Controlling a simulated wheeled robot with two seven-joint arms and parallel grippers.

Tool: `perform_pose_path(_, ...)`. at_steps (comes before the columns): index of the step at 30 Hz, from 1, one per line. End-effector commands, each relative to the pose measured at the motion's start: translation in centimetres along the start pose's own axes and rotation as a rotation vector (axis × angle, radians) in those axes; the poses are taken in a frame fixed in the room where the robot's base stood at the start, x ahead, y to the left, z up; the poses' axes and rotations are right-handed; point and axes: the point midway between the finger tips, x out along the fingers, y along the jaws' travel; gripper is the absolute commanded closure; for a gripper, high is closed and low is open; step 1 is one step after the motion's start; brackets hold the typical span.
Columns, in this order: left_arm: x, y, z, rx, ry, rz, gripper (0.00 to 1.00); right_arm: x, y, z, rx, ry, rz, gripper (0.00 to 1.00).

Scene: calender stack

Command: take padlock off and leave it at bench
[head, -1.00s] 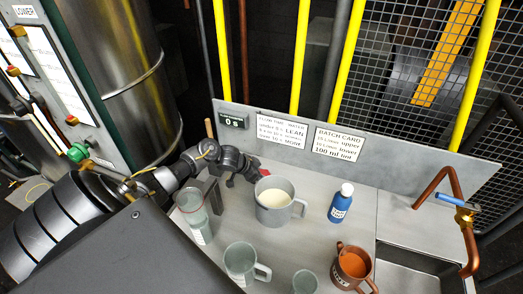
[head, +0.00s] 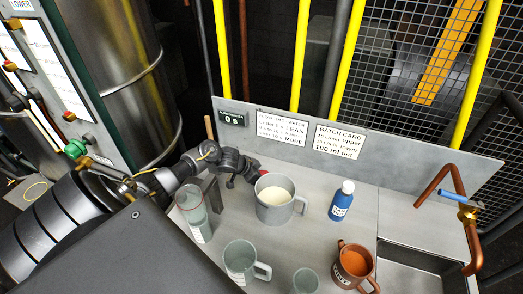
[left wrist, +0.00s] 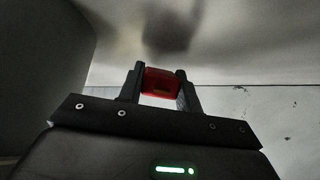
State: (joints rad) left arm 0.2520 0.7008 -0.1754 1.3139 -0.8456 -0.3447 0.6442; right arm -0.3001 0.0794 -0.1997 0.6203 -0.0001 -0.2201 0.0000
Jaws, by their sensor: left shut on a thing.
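The red padlock (left wrist: 160,82) is between the fingers of my left gripper (left wrist: 160,88) in the left wrist view. In the head view only a small bit of its red (head: 263,173) shows, just behind the grey jug. My left gripper (head: 254,176) is shut on it, low over the back of the bench (head: 315,215), near the back panel. Whether the padlock touches the bench I cannot tell. My right gripper is not in view.
A grey jug (head: 274,214) of cream liquid stands right beside my left gripper. A clear bottle (head: 194,215), grey mug (head: 240,265), small cup (head: 305,281), brown mug (head: 353,264) and blue bottle (head: 341,202) stand around. A sink (head: 412,258) with copper tap (head: 470,235) is at right.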

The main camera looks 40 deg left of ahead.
Motion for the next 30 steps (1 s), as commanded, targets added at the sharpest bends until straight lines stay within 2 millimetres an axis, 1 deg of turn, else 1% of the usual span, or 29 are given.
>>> perform_pose_path(10,0.11,-0.01,0.06,0.0,0.001,0.0,0.95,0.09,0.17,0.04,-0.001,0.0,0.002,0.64)
perform_pose_path(11,0.11,-0.01,0.06,0.0,0.001,0.0,0.63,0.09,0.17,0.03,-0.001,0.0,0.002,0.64)
perform_pose_path(16,0.11,-0.01,0.07,0.0,0.001,0.0,0.41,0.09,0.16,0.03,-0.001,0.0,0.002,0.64)
perform_pose_path(22,0.12,-0.01,0.08,0.0,0.0,0.0,0.4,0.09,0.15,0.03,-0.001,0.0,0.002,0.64)
perform_pose_path(25,0.13,0.0,0.12,0.0,0.0,0.0,0.27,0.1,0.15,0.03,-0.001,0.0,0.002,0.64)
perform_pose_path(30,0.13,0.0,0.12,0.0,0.0,0.0,0.27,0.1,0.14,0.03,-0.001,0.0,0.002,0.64)
